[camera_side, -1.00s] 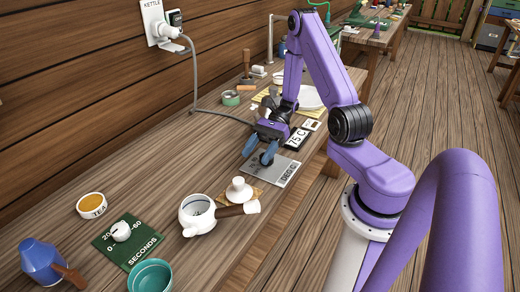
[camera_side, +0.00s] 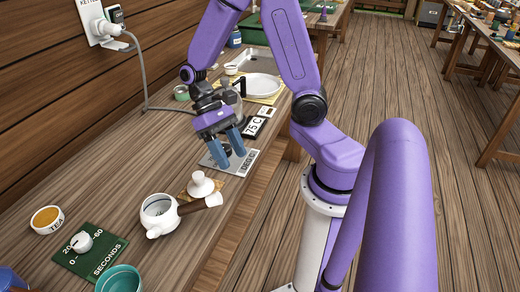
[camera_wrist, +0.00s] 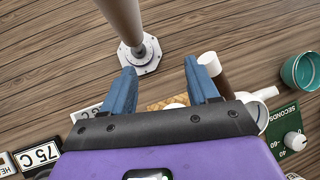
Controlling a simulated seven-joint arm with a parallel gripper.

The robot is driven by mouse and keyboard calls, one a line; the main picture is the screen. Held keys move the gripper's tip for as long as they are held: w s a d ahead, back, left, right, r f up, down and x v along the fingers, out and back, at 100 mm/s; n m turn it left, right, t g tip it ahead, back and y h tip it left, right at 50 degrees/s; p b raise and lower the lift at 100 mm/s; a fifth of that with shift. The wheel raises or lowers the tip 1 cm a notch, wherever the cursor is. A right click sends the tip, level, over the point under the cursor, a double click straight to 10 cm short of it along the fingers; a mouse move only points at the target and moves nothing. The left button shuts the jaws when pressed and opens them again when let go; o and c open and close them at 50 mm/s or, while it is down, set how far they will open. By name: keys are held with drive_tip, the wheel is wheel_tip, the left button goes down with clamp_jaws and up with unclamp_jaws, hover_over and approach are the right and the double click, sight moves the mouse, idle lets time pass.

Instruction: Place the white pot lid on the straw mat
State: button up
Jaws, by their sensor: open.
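The white pot lid (camera_side: 200,186) is a round lid with a knob, and it sits upright on the small straw mat (camera_side: 184,195). In the wrist view the straw mat (camera_wrist: 156,105) shows between my fingers, with part of the lid (camera_wrist: 176,102) at the lower edge, mostly hidden by my gripper. My gripper (camera_side: 230,160) is open, with two blue fingers pointing down above the grey metal plate, behind the lid and apart from it. The wrist view also shows my gripper (camera_wrist: 160,68) with nothing held between its fingertips.
An uncovered white pot (camera_side: 158,212) with a brown handle stands close beside the lid. A green seconds dial (camera_side: 92,252), a tea cup (camera_side: 47,219) and a teal bowl (camera_side: 120,280) are at the front. A lettered grey plate (camera_side: 243,163) lies under my gripper. A white dish (camera_side: 262,85) is behind.

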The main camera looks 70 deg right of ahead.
drive_tip(key=s+a+r+n+t+h, duration=0.1)
drive_tip(key=s+r+n+t, duration=0.1)
drive_tip(key=n, duration=0.5)
drive_tip(key=s+a+r+n+t+h, duration=0.1)
drive_tip(key=s+a+r+n+t, duration=0.1)
drive_tip(key=s+n, duration=0.5)
drive_tip(key=shift+a+r+t+h, duration=0.2)
drive_tip(key=shift+r+t+h, duration=0.2)
drive_tip(key=shift+r+t, duration=0.65)
